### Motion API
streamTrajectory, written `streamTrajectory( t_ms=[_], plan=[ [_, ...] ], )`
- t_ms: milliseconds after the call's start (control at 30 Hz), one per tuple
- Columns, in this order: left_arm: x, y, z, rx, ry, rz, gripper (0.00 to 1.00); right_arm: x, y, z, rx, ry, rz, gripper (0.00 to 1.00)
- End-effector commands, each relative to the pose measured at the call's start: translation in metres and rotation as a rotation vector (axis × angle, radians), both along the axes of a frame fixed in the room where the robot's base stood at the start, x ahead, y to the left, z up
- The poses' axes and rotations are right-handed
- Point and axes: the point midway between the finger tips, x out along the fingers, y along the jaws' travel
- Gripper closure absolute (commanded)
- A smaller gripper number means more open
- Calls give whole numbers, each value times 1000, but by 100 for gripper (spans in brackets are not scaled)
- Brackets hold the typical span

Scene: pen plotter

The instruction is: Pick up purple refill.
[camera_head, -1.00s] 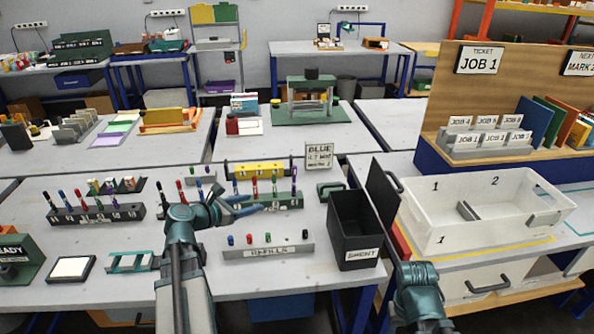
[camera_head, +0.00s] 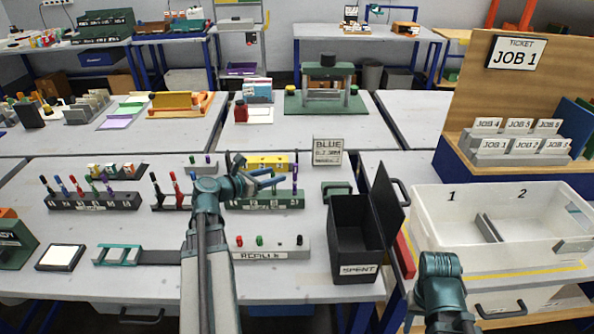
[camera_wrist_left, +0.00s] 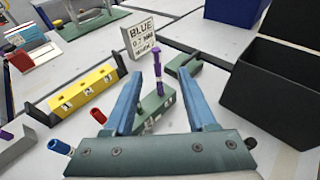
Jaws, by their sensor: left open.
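A slim purple refill (camera_head: 295,178) stands upright at the right end of a green rack (camera_head: 265,203). In the left wrist view the purple refill (camera_wrist_left: 157,75) stands in the green rack (camera_wrist_left: 155,110), and appears between the two blue fingers. My left gripper (camera_head: 279,179) is open and empty, over the green rack and just left of the refill. It also shows in the left wrist view (camera_wrist_left: 160,75). I cannot tell exactly how far the tips are from the refill. The gripper hides part of the rack. My right gripper is not in view; only its arm shows.
A yellow block (camera_head: 262,162) and a BLUE sign (camera_head: 327,151) stand behind the rack. A black SPENT bin (camera_head: 355,240) with a raised lid stands to the right. A grey refills block (camera_head: 272,253) is in front. Other pen racks (camera_head: 95,201) stand left.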

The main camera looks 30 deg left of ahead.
Motion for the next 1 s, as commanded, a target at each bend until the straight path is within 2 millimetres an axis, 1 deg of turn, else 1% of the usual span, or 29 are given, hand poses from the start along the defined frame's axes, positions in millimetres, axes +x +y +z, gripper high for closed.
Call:
streamTrajectory(
  t_ms=[33,100,200,300,400,633,733,867,1000],
  plan=[
    [13,-2,-7,0,0,-5,44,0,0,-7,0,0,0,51],
    [25,-5,-11,-1,0,-5,44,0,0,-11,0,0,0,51],
    [41,-8,-16,0,0,-3,44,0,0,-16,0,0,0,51],
    [52,-11,-19,1,1,-2,44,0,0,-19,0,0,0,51],
    [58,-13,-20,0,1,-1,44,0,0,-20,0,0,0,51],
    [61,-14,-20,0,1,-1,44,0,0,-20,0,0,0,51],
    [66,-13,-24,0,1,-1,44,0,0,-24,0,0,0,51],
    [80,-13,-32,0,0,-1,44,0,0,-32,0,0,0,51],
    [100,-16,-39,0,0,-3,44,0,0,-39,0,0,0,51]
  ],
)
